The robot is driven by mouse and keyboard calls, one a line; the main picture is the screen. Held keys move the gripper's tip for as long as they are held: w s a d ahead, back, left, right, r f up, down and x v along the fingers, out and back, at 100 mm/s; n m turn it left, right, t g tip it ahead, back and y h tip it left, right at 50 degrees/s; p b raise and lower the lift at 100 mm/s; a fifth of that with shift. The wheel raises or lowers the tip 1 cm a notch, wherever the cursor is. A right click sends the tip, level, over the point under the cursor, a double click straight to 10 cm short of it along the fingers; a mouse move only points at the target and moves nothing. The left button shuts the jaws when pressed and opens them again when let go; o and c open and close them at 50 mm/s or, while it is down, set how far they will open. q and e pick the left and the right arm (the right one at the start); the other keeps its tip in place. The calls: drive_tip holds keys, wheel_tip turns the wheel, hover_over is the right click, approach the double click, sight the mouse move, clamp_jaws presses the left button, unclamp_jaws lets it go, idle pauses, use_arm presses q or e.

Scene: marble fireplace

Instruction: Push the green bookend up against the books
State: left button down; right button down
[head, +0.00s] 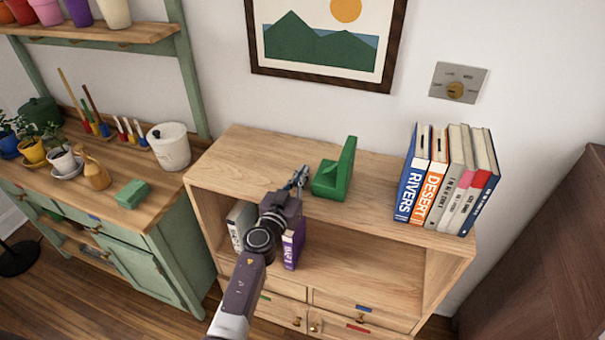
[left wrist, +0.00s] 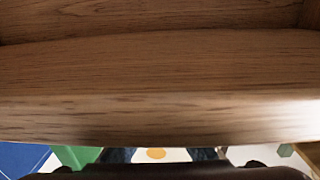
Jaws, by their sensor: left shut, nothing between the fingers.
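The green bookend (head: 343,170) stands on the wooden top of the bookcase (head: 255,150), its upright plate on the right and its low foot towards the left. The books (head: 446,185) stand in a row at the right end of the top, leaning slightly. A clear gap of bare wood lies between bookend and books. My left gripper (head: 300,177) is shut and empty, just left of the bookend's foot; I cannot tell whether it touches. In the left wrist view a wooden surface (left wrist: 160,75) fills most of the picture, with a green patch at the lower left.
A shelf below the top holds a purple book (head: 292,245) and a grey one beside my arm. A framed picture (head: 325,35) and a metal wall plate (head: 458,82) hang behind. A green potting bench (head: 165,215) stands at the left, a dark wooden piece (head: 550,250) at the right.

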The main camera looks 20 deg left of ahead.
sight(315, 177)
use_arm(q)
drive_tip(key=shift+s+d, duration=0.1)
drive_tip(key=shift+d, duration=3.65)
drive_tip(key=shift+a+p, duration=0.3)
drive_tip(key=shift+a, duration=1.65)
drive_tip(key=shift+s, duration=0.35)
drive_tip(key=s+p, duration=0.2)
drive_tip(key=s, duration=1.1)
drive_tip(key=shift+s+a+p, duration=0.15)
drive_tip(key=shift+a+p, duration=0.1)
drive_tip(key=shift+p, duration=0.1)
